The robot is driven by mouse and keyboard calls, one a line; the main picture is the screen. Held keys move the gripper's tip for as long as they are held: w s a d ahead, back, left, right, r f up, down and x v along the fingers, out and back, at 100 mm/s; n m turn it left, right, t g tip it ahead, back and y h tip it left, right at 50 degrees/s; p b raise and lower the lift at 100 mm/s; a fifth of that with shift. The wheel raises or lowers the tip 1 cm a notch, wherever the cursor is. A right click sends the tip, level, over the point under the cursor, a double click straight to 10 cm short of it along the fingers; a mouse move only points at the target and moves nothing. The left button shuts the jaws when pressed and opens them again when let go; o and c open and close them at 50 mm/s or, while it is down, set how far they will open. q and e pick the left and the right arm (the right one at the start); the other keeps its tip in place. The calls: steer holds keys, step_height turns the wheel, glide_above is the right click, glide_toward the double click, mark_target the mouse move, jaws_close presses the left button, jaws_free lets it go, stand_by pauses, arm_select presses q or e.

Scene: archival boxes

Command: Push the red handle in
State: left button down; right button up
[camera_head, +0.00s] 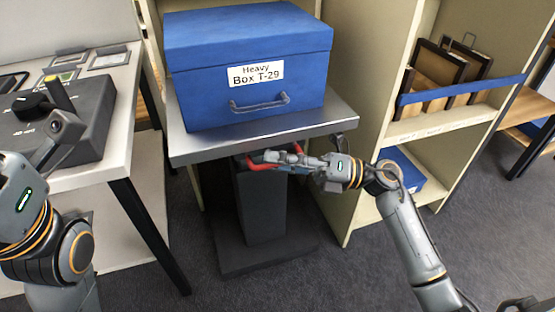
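The red handle (262,166) shows under the front of a grey metal platform (262,133), at the top of a dark column (261,207). My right gripper (284,161) reaches in from the right and is at the handle. Its fingers overlap the handle in the picture, and part of the handle is hidden behind them. I cannot tell whether the fingers grip it or only touch it. My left arm is at the left edge, by the white table; its fingers cannot be made out clearly.
A blue box labelled "Heavy Box T-29" (249,40) sits on the platform. A white table (117,130) with a dark control device (85,118) stands left. A cream shelf unit (372,75) with frames and a blue box (405,168) stands right. Carpet is open in front.

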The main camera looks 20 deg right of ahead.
steer(key=v, duration=1.2)
steer(key=shift+s, duration=0.1)
